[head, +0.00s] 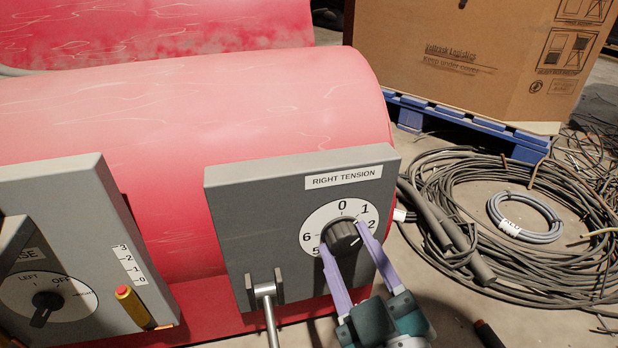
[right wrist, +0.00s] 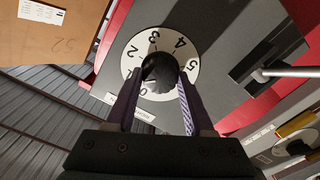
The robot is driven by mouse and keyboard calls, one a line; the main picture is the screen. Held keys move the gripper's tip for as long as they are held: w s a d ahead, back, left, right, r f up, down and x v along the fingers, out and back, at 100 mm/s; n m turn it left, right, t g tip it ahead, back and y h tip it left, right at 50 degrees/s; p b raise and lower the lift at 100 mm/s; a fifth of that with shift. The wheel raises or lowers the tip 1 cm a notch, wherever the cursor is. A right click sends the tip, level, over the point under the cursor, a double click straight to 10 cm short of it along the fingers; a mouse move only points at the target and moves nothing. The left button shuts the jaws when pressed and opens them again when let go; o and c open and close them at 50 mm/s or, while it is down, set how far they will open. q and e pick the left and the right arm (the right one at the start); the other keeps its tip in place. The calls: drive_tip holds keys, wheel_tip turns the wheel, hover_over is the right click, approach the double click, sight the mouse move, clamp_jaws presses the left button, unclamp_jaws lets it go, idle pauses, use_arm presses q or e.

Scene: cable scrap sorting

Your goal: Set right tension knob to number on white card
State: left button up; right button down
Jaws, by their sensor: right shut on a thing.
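The right tension knob (head: 345,233) is dark and round, on a white dial (head: 323,219) numbered from 0 at the top. My right gripper (head: 342,240) has its two purple fingers closed on opposite sides of the knob. A white line on the knob points to the lower right, below the 2; a finger and the knob hide numbers there. The right wrist view also shows the knob (right wrist: 157,69) between the fingertips, with 2, 3, 4 and 5 visible on the dial. I cannot make out a separate white number card. My left gripper is not in view.
A metal lever (head: 266,295) sticks out left of the dial. Further left are a yellow handle (head: 133,305) with a red end and another selector dial (head: 75,294). A red drum (head: 200,110) is behind. Coiled cables (head: 455,250) lie at right, near a cardboard box (head: 450,60).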

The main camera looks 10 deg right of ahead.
drive_tip(key=shift+c, duration=1.4)
unclamp_jaws()
drive_tip(key=shift+s+r+p, duration=0.1)
drive_tip(key=shift+s+p, duration=0.2)
drive_tip(key=shift+s, duration=0.1)
drive_tip(key=s+p, duration=0.2)
drive_tip(key=s, duration=0.7)
drive_tip(key=shift+d+p, duration=0.2)
drive_tip(key=shift+p, duration=0.15)
